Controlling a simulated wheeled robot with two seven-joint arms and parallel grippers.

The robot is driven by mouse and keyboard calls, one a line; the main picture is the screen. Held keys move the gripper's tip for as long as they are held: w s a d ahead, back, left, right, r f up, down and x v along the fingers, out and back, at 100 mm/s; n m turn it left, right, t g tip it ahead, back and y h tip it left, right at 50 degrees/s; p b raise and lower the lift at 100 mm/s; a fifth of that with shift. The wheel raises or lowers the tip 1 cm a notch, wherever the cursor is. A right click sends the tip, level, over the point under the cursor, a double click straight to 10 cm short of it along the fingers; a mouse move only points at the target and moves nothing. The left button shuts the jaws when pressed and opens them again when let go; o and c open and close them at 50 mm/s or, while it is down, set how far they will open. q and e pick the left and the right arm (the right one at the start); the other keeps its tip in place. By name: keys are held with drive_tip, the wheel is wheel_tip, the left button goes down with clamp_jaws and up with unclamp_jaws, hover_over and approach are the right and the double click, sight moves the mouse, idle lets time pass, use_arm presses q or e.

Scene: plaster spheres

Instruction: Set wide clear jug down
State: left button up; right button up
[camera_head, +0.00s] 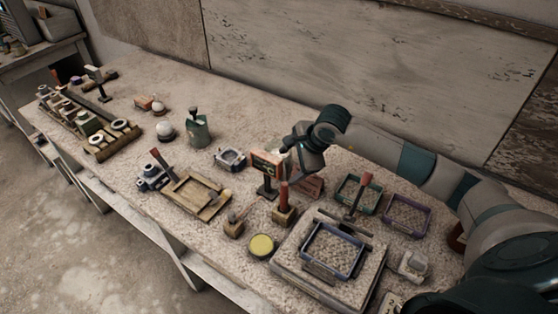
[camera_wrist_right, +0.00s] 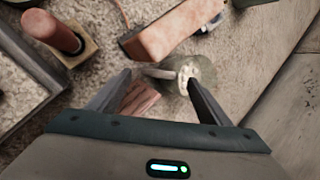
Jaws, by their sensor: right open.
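My right gripper (camera_head: 292,152) is over the middle of the bench in the head view. In the right wrist view its two fingers (camera_wrist_right: 160,78) are apart. A rounded, grey-green, see-through-looking vessel (camera_wrist_right: 203,70) with a pale speckled top and a pale handle-like part stands at the right fingertip; I take it to be the wide clear jug. Its handle-like part lies between the fingertips. I cannot tell whether a finger touches it. In the head view the gripper and a red block on a dark stand (camera_head: 267,163) mostly hide this spot. My left gripper is not in view.
A red-handled tool on a wooden block (camera_head: 283,212) stands close in front of the gripper. Blue (camera_head: 334,250), green (camera_head: 358,194) and purple (camera_head: 407,215) trays lie to the right. A green can (camera_head: 197,130) stands left.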

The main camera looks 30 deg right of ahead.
drive_tip(key=p+x, duration=0.1)
drive_tip(key=x, duration=0.2)
drive_tip(key=shift+w+f, duration=0.1)
drive_tip(key=shift+f, duration=0.2)
drive_tip(key=shift+r, duration=0.1)
clamp_jaws()
idle(0.3)
drive_tip(key=shift+w+r, duration=0.1)
drive_tip(key=shift+r, duration=0.65)
wheel_tip(320, 180, up, 17)
drive_tip(key=b, duration=0.4)
drive_tip(key=shift+f+b, duration=0.25)
drive_tip(key=shift+b, duration=0.15)
